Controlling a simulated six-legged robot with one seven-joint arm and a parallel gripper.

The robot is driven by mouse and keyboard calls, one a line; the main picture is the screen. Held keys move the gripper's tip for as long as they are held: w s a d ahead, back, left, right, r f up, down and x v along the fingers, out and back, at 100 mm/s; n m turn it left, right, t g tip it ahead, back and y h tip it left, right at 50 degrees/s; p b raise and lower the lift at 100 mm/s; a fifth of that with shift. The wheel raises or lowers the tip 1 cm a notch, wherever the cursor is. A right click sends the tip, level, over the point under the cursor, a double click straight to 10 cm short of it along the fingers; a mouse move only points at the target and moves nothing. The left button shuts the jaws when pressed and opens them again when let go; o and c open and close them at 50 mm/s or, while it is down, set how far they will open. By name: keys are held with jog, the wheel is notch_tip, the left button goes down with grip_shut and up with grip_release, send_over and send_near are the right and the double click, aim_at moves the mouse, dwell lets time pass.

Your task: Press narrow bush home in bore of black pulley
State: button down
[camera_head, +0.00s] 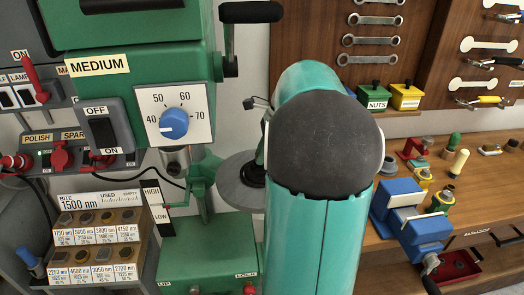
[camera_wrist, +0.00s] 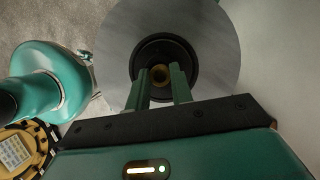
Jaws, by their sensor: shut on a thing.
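In the wrist view my gripper (camera_wrist: 161,76) has its two green fingers close together around a small brass-coloured ring, the narrow bush (camera_wrist: 160,83). The bush appears in line with the middle of the black pulley (camera_wrist: 160,46), which lies on a round grey plate (camera_wrist: 218,50). I cannot tell whether the bush is above the bore or partly in it. In the head view my teal arm hides most of the gripper and the bush. The grey plate (camera_head: 233,183) and a dark edge of the pulley (camera_head: 252,174) show left of the arm.
A green press marked MEDIUM (camera_head: 110,85) with a blue dial (camera_head: 174,122) stands left of the plate. A wooden bench (camera_head: 480,180) at right carries a blue vise (camera_head: 412,228) and small parts.

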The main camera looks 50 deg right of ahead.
jog(key=shift+f, duration=0.25)
jog(key=c, duration=1.1)
grip_release()
jog(key=shift+c, duration=0.2)
jog(key=shift+r, duration=0.1)
jog(key=v, duration=1.3)
jog(key=shift+r, duration=0.3)
jog(key=shift+s+d, duration=0.1)
jog(key=shift+s, duration=0.05)
